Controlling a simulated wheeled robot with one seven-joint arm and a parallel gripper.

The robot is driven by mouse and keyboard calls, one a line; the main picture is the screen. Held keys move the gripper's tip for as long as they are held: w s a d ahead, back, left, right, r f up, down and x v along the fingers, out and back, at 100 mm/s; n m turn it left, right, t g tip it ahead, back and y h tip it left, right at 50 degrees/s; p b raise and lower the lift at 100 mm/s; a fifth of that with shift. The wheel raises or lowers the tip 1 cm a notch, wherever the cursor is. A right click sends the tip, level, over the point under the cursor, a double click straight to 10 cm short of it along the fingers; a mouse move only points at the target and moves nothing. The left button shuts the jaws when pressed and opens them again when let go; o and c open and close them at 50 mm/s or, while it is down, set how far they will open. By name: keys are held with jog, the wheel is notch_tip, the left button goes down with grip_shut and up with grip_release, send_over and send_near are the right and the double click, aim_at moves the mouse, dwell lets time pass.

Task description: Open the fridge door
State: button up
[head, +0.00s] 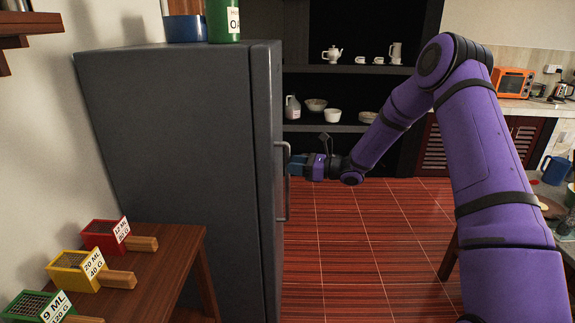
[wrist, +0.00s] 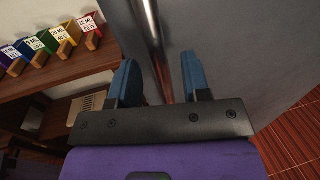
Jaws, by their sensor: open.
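The grey fridge (head: 180,150) stands at the left of the head view. Its door (head: 268,190) is on the right side and looks closed. A vertical metal handle (head: 286,190) runs along the door. My gripper (head: 293,164) is at the upper part of the handle. In the wrist view my gripper (wrist: 157,75) is open, with one blue finger on each side of the handle bar (wrist: 155,40). I cannot tell whether either finger touches the bar. The door surface (wrist: 235,50) fills the right of the wrist view.
A wooden table (head: 170,250) with several labelled coloured boxes stands beside the fridge at the lower left. A green container (head: 222,22) and a blue one (head: 185,28) sit on top of the fridge. The red tiled floor (head: 370,250) in front is clear.

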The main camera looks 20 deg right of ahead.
jog(key=shift+x, duration=1.35)
grip_shut()
